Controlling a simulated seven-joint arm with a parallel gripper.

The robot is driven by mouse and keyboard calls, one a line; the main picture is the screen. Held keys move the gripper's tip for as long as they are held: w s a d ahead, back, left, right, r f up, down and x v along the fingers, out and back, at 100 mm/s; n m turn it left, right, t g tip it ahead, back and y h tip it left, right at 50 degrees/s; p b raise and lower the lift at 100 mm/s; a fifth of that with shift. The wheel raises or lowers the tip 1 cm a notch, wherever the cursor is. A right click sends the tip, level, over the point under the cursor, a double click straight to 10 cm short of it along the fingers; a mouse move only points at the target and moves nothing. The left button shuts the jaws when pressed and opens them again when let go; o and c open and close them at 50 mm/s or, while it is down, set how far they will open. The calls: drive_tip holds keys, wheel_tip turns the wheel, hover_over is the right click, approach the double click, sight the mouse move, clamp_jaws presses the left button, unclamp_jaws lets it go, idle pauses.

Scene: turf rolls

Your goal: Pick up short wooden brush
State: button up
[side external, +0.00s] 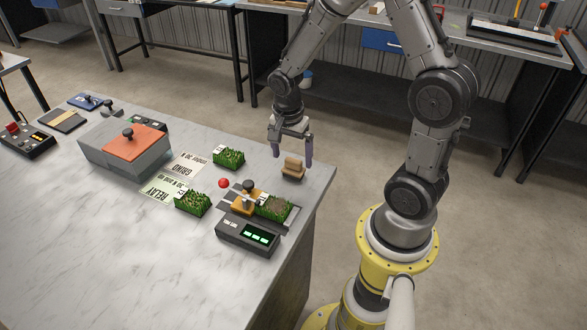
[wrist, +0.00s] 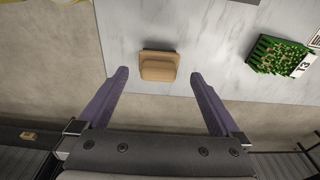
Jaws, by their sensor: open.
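The short wooden brush (side external: 293,168) is a small tan block with a raised grip. It lies on the marble table (side external: 90,240) near its right edge. In the wrist view the brush (wrist: 159,66) is at the upper middle, just beyond the fingertips and between their lines. My gripper (side external: 294,162) is open and empty, with its purple fingers pointing down above and around the brush in the side view. The wrist view shows the same open gripper (wrist: 159,75) with a wide gap. I cannot tell its exact height above the table.
The table edge is close.

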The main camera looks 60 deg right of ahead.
sight(293, 160)
drive_tip(key=shift+s+d+f, duration=0.1)
drive_tip(key=shift+d+f, duration=0.05)
drive_tip(key=shift+f, duration=1)
drive_tip(key=shift+d+f, duration=0.1)
drive_tip(key=shift+f, duration=1.05)
drive_tip(key=c, duration=1.4)
